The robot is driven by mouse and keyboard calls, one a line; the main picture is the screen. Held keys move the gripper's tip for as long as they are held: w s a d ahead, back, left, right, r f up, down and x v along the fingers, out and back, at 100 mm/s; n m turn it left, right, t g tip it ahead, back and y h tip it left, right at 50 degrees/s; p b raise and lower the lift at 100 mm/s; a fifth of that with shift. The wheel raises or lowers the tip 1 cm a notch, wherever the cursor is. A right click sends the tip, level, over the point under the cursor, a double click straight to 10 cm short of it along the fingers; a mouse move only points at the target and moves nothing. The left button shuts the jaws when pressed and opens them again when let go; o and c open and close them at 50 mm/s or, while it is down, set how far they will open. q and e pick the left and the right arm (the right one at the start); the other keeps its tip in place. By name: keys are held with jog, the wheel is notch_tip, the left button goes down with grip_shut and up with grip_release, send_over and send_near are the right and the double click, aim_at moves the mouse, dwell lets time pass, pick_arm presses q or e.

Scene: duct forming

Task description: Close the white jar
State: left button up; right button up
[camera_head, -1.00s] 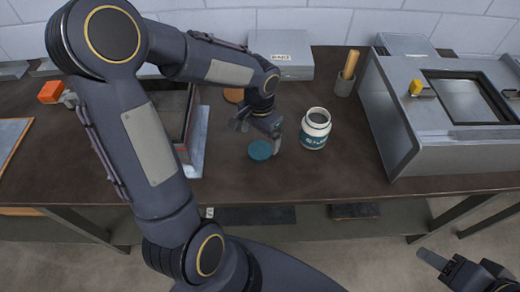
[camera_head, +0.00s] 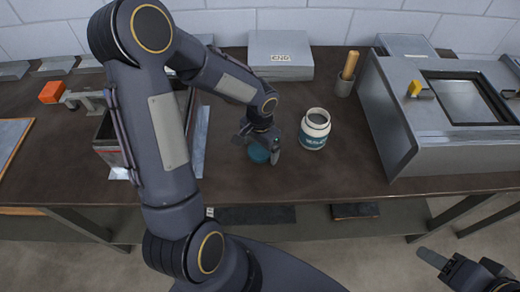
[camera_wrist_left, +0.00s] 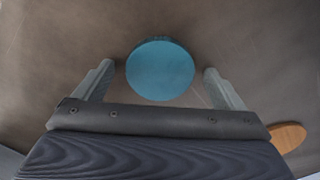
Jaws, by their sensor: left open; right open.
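In the left wrist view the lid (camera_wrist_left: 160,69) shows between and just beyond the two open fingertips, not gripped. My right gripper (camera_head: 436,262) is at the lower right, open and away from the table.
A grey machine (camera_head: 400,130) stands right of the jar. A grey open-topped bin (camera_head: 108,152) is at left. The front table area is clear.

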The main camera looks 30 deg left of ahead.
pick_arm(q)
jog(key=c, duration=1)
jog(key=shift+c, duration=0.2)
jog(key=shift+r, duration=0.25)
notch_tip(320, 180, up, 2)
jog(key=shift+w+r, duration=0.1)
jog(key=s+d+r+b, duration=0.2)
jog(key=s+d+r, duration=0.5)
jog(key=d+r, duration=0.3)
jog(key=shift+s+d+r, duration=0.15)
jog(key=shift+s+d, duration=0.2)
jog(key=shift+d, duration=0.6)
